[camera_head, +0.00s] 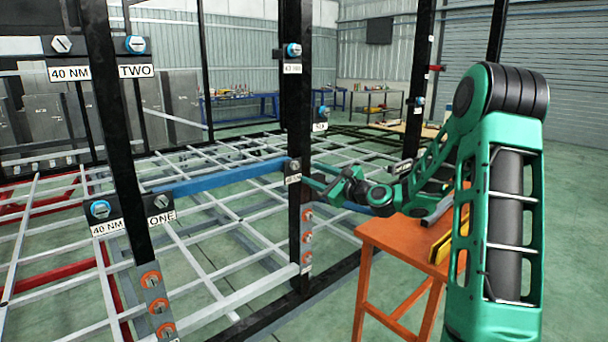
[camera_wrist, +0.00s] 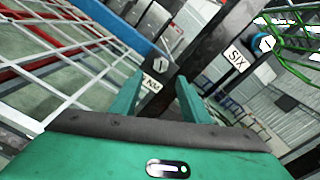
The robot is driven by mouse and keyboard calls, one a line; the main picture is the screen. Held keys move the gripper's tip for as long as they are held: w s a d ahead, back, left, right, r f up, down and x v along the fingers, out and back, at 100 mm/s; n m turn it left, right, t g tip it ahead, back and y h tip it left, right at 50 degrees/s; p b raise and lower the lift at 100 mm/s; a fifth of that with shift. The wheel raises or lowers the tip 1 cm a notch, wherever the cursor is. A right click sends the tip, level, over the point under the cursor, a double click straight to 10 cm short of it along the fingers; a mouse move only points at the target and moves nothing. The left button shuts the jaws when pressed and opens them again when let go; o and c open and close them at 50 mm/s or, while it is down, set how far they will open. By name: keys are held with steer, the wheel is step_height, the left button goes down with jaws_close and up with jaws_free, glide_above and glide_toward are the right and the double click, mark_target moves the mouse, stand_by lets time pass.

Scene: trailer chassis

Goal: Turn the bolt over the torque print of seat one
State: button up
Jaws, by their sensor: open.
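Seat one is a dark plate on the left post in the head view, with a print reading "40 NM" (camera_head: 106,227) and a print reading "ONE" (camera_head: 162,217). Over the torque print sits a bolt with a blue ring and a slotted pale head (camera_head: 100,209). A grey bolt (camera_head: 161,201) sits over "ONE". My gripper (camera_head: 316,178) is well to the right of seat one, by the middle post. In the wrist view my gripper (camera_wrist: 160,76) is open and empty, its fingers towards another seat with a grey bolt (camera_wrist: 157,67) over a partly hidden "NM" print. Seat one is not recognisable there.
A blue beam (camera_head: 220,177) runs between the left and middle posts (camera_head: 294,120). A "SIX" print (camera_wrist: 237,56) shows near my fingers. Seat two (camera_head: 98,60) is above seat one. An orange table (camera_head: 398,238) stands under my arm. White frame bars fill the floor behind.

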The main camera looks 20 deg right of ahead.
steer(key=shift+v, duration=1.55)
steer(key=s+a+f+n+g+h, duration=0.1)
steer(key=s+a+f+n+g, duration=0.2)
steer(key=s+f+n+g, duration=0.25)
steer(key=s+a+f+n+g+h, duration=0.1)
steer(key=s+a+f+n+g, duration=0.25)
steer(key=s+n, duration=0.4)
steer(key=s+d+n+g+h, duration=0.1)
steer(key=s+d+n+g, duration=0.1)
steer(key=s, duration=1.5)
steer(key=s+d+f+n+g+h, duration=0.1)
steer(key=s+n+g, duration=0.4)
steer(key=s, duration=1.3)
steer(key=shift+d+g+h, duration=0.4)
steer(key=shift+d+g, duration=0.25)
steer(key=shift+g, duration=0.15)
steer(key=shift+f, duration=0.15)
